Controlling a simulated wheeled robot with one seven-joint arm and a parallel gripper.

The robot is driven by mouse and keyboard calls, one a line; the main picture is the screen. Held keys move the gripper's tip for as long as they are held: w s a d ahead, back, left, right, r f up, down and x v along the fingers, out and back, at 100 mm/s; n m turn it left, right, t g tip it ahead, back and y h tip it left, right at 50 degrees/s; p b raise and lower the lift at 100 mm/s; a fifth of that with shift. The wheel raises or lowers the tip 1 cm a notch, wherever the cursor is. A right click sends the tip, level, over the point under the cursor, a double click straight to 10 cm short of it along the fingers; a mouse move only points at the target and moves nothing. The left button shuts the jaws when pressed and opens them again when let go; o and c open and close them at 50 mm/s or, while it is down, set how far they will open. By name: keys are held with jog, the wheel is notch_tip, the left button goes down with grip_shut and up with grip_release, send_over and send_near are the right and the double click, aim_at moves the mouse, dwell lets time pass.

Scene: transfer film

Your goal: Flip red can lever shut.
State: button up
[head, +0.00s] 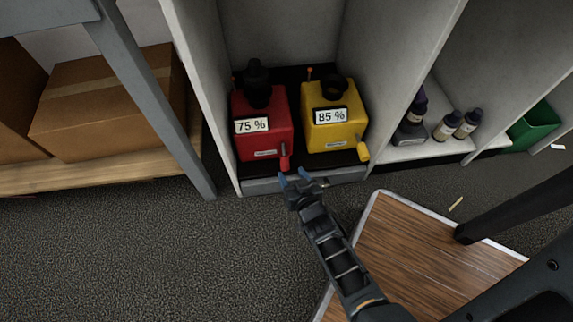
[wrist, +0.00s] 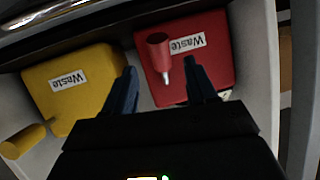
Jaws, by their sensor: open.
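The red can (head: 262,130) stands in a low cabinet bay, with a 75 % label and a black cap on top. Its red lever (head: 285,160) hangs at the lower right of its front. In the wrist view the red can (wrist: 215,65) is ahead, and its red lever (wrist: 158,50) with a pale pin lies between my fingertips. My gripper (head: 293,178) is open, with blue fingertips just in front of the lever. It also shows in the wrist view (wrist: 160,82). I cannot tell whether a finger touches the lever.
A yellow can (head: 335,120) with an 85 % label and its own yellow lever (head: 362,151) stands close on the right. Cabinet walls flank both cans. A wooden tabletop (head: 420,255) is at the lower right. Dark bottles (head: 447,127) stand in the bay to the right.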

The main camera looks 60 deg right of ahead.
aim_at(287, 166)
jog(key=b+x, duration=0.2)
jog(key=x, duration=0.4)
jog(key=shift+s+f+b, duration=0.1)
jog(key=shift+f+b, duration=0.05)
jog(key=shift+b, duration=0.2)
jog(key=shift+w+d+f, duration=0.15)
jog(key=shift+w+d, duration=0.25)
jog(key=shift+w, duration=0.15)
jog(key=shift+c, duration=0.3)
grip_shut()
